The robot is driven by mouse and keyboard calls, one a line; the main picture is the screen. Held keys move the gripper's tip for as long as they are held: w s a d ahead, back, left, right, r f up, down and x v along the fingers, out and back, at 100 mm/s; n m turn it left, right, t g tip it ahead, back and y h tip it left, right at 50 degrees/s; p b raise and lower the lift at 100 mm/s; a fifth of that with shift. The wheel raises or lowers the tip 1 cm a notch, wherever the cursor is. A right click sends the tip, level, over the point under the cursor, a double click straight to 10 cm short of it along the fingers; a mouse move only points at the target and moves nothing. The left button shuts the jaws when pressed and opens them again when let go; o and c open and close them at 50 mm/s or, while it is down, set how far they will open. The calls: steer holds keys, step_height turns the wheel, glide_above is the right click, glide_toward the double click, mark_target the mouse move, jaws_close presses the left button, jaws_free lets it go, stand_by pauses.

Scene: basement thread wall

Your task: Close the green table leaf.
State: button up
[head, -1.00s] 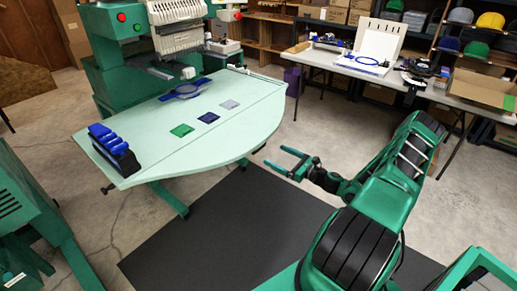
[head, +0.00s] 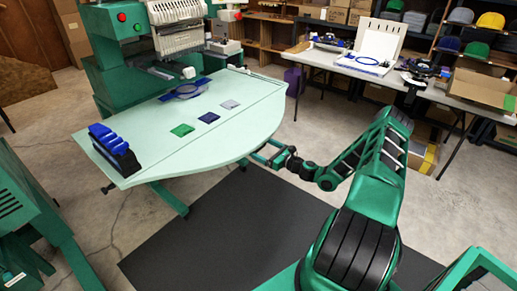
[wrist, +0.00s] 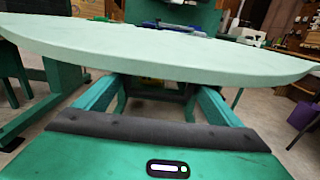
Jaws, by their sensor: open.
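The green table leaf (head: 222,147) is the pale green, curved front part of the table top in the head view. It is raised about level with the rest of the top, with a seam between them. In the wrist view the leaf (wrist: 150,45) spans the picture, its thick curved edge towards me. My gripper (head: 262,151) is at the leaf's right curved edge, low beside it. In the wrist view my gripper (wrist: 155,96) is open and empty, its two green fingers reaching under the leaf's edge. The fingertips are partly hidden, and I cannot tell whether they touch the leaf.
A black and blue rack (head: 115,149) stands at the table's left end. Green (head: 183,130), navy (head: 209,117) and grey (head: 229,104) patches and a blue hoop (head: 187,90) lie behind the seam. A green machine (head: 118,60) stands behind. Dark mat (head: 235,225) covers the floor in front.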

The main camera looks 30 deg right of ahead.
steer(key=c, duration=1.3)
steer(key=shift+d, duration=0.15)
steer(key=o, duration=1.3)
steer(key=v, duration=1)
steer(key=shift+s, duration=0.35)
steer(key=shift+r, duration=0.1)
